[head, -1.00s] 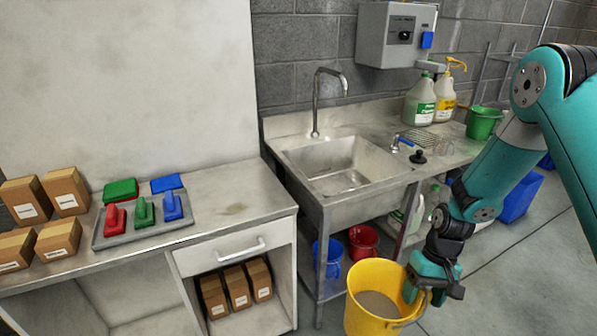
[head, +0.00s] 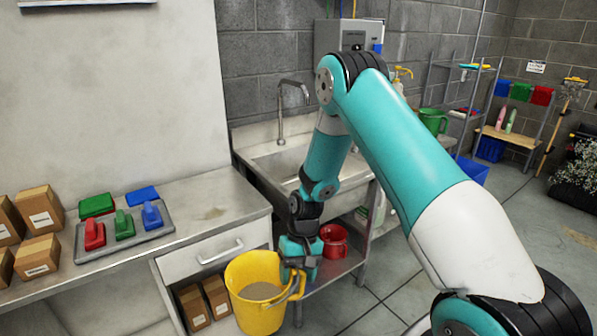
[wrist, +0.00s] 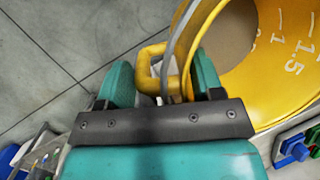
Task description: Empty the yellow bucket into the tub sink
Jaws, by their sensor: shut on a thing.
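The yellow bucket (head: 243,302) is upright in front of the cabinet and below the sink, with grey-brown contents inside. My gripper (head: 299,268) is at the bucket's right side. The tub sink (head: 290,165) is a steel basin with a tall faucet, behind and above the bucket. My arm hides its right part.
A worktop (head: 205,225) at left holds brown boxes (head: 40,205) and a grey tray (head: 162,228) with coloured brushes. A red bucket (head: 335,236) sits on the shelf under the sink. A green bucket (head: 433,118) stands on the counter behind my arm. Floor at right is open.

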